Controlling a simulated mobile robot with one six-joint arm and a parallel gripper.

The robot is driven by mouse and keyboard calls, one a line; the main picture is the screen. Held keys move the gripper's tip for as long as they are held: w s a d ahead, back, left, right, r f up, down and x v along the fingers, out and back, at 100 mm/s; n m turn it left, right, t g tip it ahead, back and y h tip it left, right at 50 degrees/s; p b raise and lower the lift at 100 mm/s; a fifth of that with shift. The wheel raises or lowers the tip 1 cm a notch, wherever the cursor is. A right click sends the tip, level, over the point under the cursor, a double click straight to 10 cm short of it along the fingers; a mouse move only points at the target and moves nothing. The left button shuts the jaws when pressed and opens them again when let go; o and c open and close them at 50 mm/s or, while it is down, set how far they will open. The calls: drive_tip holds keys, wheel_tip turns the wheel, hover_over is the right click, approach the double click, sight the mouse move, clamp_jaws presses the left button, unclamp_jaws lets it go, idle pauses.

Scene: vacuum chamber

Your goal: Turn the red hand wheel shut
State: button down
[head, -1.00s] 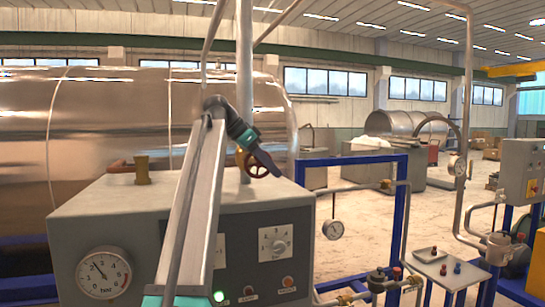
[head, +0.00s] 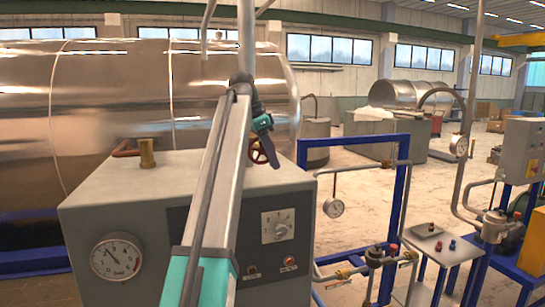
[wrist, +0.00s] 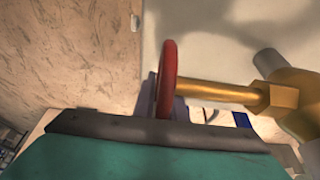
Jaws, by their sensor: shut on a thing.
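The red hand wheel (head: 256,152) sits at the back right of the grey cabinet in the head view, dark red and partly hidden by my gripper. In the wrist view the wheel (wrist: 168,75) shows nearly edge-on, with a brass stem (wrist: 222,92) running right to a brass fitting. My gripper (head: 270,150) points down at the wheel and is shut on its rim. In the wrist view my gripper's dark finger (wrist: 160,130) crosses the lower part of the wheel. The far finger is mostly hidden.
The grey cabinet (head: 90,215) carries a round gauge (head: 117,257), a dial (head: 278,227) and a brass post (head: 147,153) beside a red-brown handle. A blue frame (head: 398,205) stands right; open floor lies beyond.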

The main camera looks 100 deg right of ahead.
drive_tip(key=c, duration=1.8)
unclamp_jaws()
drive_tip(key=shift+g+b, duration=0.5)
drive_tip(key=shift+b, duration=0.45)
drive_tip(key=shift+s+r+g+b, duration=0.15)
drive_tip(key=shift+g+b, duration=0.35)
drive_tip(key=shift+b, duration=0.4)
